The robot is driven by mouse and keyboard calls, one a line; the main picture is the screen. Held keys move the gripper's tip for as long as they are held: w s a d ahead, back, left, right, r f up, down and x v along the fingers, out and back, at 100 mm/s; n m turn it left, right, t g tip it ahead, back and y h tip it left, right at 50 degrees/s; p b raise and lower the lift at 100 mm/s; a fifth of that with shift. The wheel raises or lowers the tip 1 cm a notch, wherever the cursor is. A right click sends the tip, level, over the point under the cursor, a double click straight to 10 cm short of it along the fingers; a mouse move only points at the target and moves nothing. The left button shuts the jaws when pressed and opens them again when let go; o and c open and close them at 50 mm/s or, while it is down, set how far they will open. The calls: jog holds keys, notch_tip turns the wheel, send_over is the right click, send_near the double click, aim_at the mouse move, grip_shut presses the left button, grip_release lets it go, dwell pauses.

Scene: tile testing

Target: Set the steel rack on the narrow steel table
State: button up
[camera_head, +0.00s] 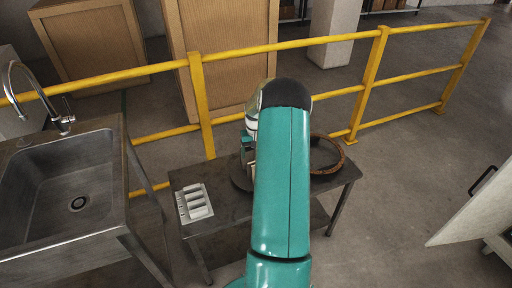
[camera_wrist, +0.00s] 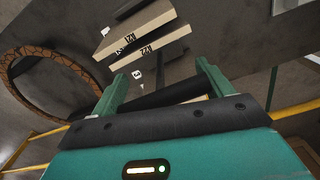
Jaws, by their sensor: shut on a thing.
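The narrow steel table (camera_head: 222,208) stands in front of the yellow railing, a dark grey top on legs. My gripper is hidden behind my teal arm in the head view. In the wrist view my gripper (camera_wrist: 163,75) has its two green fingers apart around a dark bar (camera_wrist: 160,99), which looks like part of the steel rack. Cream slabs with black number marks (camera_wrist: 150,45) show just beyond the fingertips. How the rack sits, and whether it touches the table, I cannot tell.
A white tray of pale pieces (camera_head: 195,203) lies at the table's left end. A brown ring (camera_head: 326,154) lies toward the right end. A sink (camera_head: 70,190) stands at left, a yellow railing (camera_head: 200,105) behind, and an open pale door (camera_head: 478,208) at right.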

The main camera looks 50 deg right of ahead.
jog(key=shift+r, duration=0.1)
jog(key=o, duration=1.7)
jog(key=shift+f, duration=0.2)
notch_tip(320, 180, up, 12)
jog(key=shift+r, duration=0.2)
jog(key=w+a+r+n+t+h, duration=0.1)
jog(key=a+r, duration=0.5)
jog(key=a, duration=0.3)
jog(key=w+a+r+n, duration=0.1)
jog(key=a+r+n, duration=0.1)
jog(key=a+r, duration=0.55)
jog(key=w+a+r+n+t+h, duration=0.1)
jog(key=a+r, duration=0.3)
jog(key=a, duration=0.6)
jog(key=s+a+r+n+t+y, duration=0.1)
jog(key=s+a+n, duration=0.1)
jog(key=s+a, duration=0.6)
jog(key=s+a+r+n+t+y, duration=0.1)
jog(key=s+a+r+n+t, duration=0.1)
jog(key=s+a, duration=0.7)
jog(key=a, duration=0.5)
jog(key=shift+a+t, duration=0.2)
jog(key=shift+t, duration=0.1)
jog(key=shift+s, duration=0.15)
